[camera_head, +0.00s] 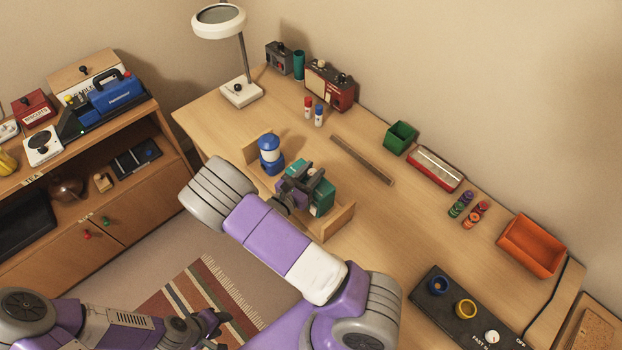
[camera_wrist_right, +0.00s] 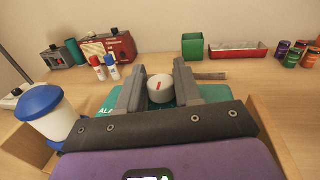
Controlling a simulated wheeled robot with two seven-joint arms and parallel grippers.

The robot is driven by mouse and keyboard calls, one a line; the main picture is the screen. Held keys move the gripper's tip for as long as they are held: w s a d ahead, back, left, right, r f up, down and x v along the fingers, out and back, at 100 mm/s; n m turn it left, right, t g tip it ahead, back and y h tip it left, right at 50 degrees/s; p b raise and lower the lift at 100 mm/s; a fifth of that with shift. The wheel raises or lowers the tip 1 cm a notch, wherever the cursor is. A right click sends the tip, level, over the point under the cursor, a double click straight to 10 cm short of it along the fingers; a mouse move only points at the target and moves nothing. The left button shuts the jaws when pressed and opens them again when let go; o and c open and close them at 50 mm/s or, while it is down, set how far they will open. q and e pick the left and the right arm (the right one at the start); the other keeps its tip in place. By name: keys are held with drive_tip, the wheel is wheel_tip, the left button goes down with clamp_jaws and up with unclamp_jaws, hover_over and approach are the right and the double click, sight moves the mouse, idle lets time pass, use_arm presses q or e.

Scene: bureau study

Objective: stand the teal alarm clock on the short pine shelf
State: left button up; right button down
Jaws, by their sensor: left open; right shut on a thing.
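The teal alarm clock (camera_head: 322,198) is at the desk's front edge, partly hidden by my right gripper (camera_head: 303,182). In the right wrist view its teal body (camera_wrist_right: 108,104) lies beneath the fingers, and a white knob with a red mark (camera_wrist_right: 160,88) is between them. My right gripper (camera_wrist_right: 158,85) is shut on the clock. The short pine shelf (camera_head: 338,221) shows as light wood panels at both sides of the clock, largely hidden by my arm. I cannot tell whether the clock touches it. My left gripper (camera_head: 207,325) is open and empty, low over the rug.
A blue and white canister (camera_head: 270,155) stands close left of the clock. A wooden strip (camera_head: 362,160), a green bin (camera_head: 400,138) and a red-white tray (camera_head: 435,168) lie farther back. A lamp (camera_head: 241,91) stands at the far left.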

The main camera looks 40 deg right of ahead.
drive_tip(key=shift+f, duration=1.35)
drive_tip(key=shift+f+b, duration=0.1)
drive_tip(key=shift+b, duration=0.25)
drive_tip(key=c, duration=0.8)
unclamp_jaws()
drive_tip(key=shift+o, duration=0.2)
drive_tip(key=shift+r, duration=0.2)
drive_tip(key=v, duration=1.2)
drive_tip(key=shift+p, duration=0.4)
drive_tip(key=shift+f, duration=0.15)
